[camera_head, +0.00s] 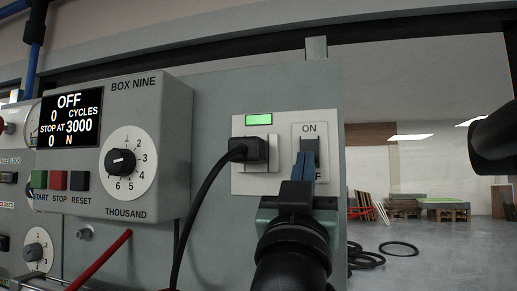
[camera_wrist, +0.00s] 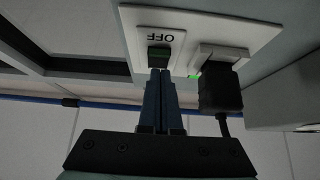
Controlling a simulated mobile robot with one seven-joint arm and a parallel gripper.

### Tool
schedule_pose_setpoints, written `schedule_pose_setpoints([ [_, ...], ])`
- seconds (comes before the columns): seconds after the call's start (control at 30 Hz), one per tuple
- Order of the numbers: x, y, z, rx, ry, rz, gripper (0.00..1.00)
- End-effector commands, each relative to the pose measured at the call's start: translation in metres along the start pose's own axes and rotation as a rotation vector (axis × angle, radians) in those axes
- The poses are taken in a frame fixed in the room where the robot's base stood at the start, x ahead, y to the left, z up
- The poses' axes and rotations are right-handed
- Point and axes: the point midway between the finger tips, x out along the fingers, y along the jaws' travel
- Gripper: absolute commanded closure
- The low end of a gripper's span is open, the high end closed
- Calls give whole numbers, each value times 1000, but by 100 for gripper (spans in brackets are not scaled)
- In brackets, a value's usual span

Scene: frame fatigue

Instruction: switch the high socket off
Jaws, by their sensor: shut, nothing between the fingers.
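The high socket (camera_head: 285,186) is a pale plate on the grey panel; it also shows upside down in the wrist view (camera_wrist: 137,20). Its green lamp (camera_head: 259,120) is lit. A black plug (camera_head: 246,150) sits in its left half, with a cable hanging down. The switch (camera_head: 310,131) is on the right half, under the ON label; my fingers partly hide it and the OFF label.
Left of the socket, a grey control box (camera_head: 120,150) carries a dial (camera_head: 121,161), buttons and a display reading OFF. A red rod (camera_head: 100,260) slants below it. Open floor (camera_head: 440,255) with pallets (camera_head: 440,207) and black hose lies to the right.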

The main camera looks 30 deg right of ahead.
Motion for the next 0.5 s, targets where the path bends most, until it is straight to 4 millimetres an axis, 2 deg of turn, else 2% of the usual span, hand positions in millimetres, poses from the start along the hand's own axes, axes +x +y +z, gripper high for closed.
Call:
schedule_pose_setpoints([
  [0.1,6,0,5,0,-1,0,100],
  [0.5,6,0,9,0,1,0,100],
])
